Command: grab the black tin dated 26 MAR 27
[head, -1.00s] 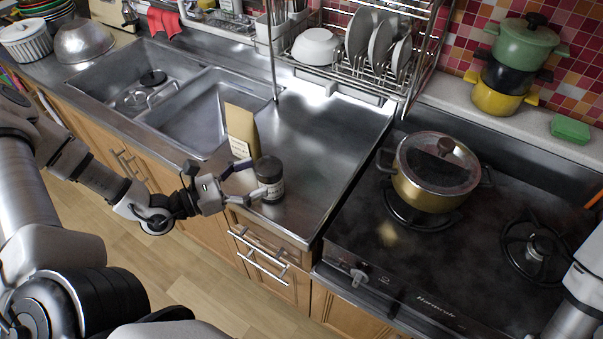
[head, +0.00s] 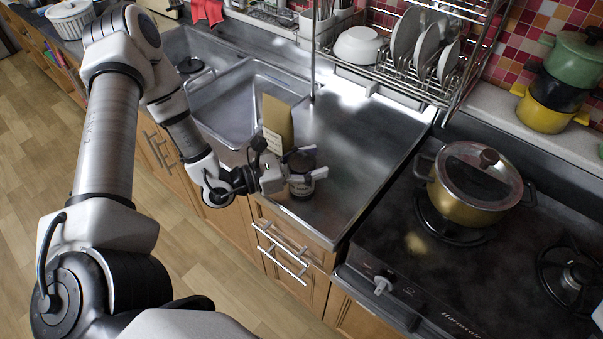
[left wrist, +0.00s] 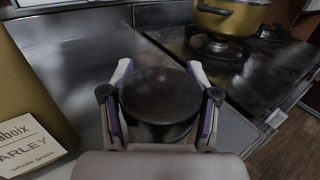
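The black tin (head: 301,181) stands upright at the front edge of the steel counter, right of a tan paper bag. It has a dark lid and a pale label whose print I cannot read. My left gripper (head: 308,168) reaches over the counter edge with one finger on each side of the tin. In the left wrist view the tin's lid (left wrist: 160,100) fills the space between the fingers, which press close on both sides. The left gripper looks shut on it. The tin appears to rest on the counter. My right gripper is out of view.
The tan bag (head: 277,121), labelled barley, stands close behind and left of the tin. The sink (head: 243,92) lies to the left. A dish rack (head: 405,80) is behind. A gold pot (head: 464,205) sits on the stove at right. The counter behind the tin is clear.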

